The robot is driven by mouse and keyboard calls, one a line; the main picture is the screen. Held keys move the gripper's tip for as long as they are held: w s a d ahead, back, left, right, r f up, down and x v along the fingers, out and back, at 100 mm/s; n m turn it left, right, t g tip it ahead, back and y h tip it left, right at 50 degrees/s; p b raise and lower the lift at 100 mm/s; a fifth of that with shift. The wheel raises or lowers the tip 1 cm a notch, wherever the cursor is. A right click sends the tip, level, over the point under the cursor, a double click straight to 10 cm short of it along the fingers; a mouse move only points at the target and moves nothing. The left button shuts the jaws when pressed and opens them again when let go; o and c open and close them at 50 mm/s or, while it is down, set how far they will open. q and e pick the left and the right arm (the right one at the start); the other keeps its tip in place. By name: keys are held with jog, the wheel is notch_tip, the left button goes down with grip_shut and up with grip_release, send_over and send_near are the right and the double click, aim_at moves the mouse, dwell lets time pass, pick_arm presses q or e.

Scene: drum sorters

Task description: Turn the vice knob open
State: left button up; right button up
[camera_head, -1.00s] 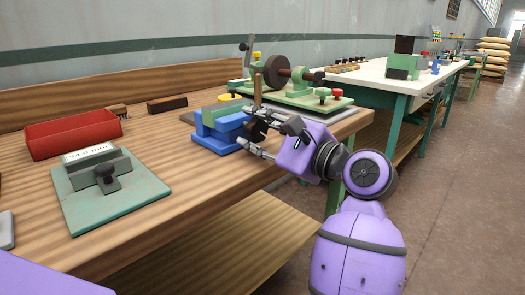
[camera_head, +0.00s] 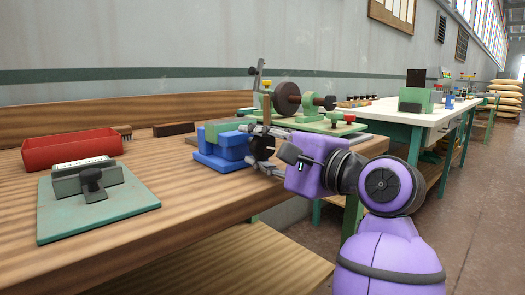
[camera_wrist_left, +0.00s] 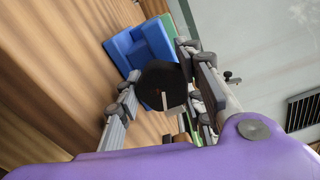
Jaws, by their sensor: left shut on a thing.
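The vice (camera_head: 226,150) is a blue block with a green part, standing near the front edge of the wooden bench. It also shows at the top of the left wrist view (camera_wrist_left: 137,55). Its knob (camera_wrist_left: 158,84) is a dark round disc on the side of the vice facing my gripper. My left gripper (camera_head: 263,147) reaches the knob from the right, and its fingers hide part of it in the head view. In the left wrist view the two fingers (camera_wrist_left: 155,92) lie on either side of the knob, shut on it. My right gripper is in neither view.
A red tray (camera_head: 72,150) and a green plate with a grey block and dark knob (camera_head: 105,215) are left on the bench. A green-based wheel machine (camera_head: 300,122) stands close behind my gripper. The bench front between plate and vice is clear.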

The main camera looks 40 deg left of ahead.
pick_arm(q)
jog(key=shift+a+f, duration=0.15)
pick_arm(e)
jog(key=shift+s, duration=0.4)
pick_arm(q)
jog(key=o, duration=1.1)
jog(key=shift+a, duration=0.1)
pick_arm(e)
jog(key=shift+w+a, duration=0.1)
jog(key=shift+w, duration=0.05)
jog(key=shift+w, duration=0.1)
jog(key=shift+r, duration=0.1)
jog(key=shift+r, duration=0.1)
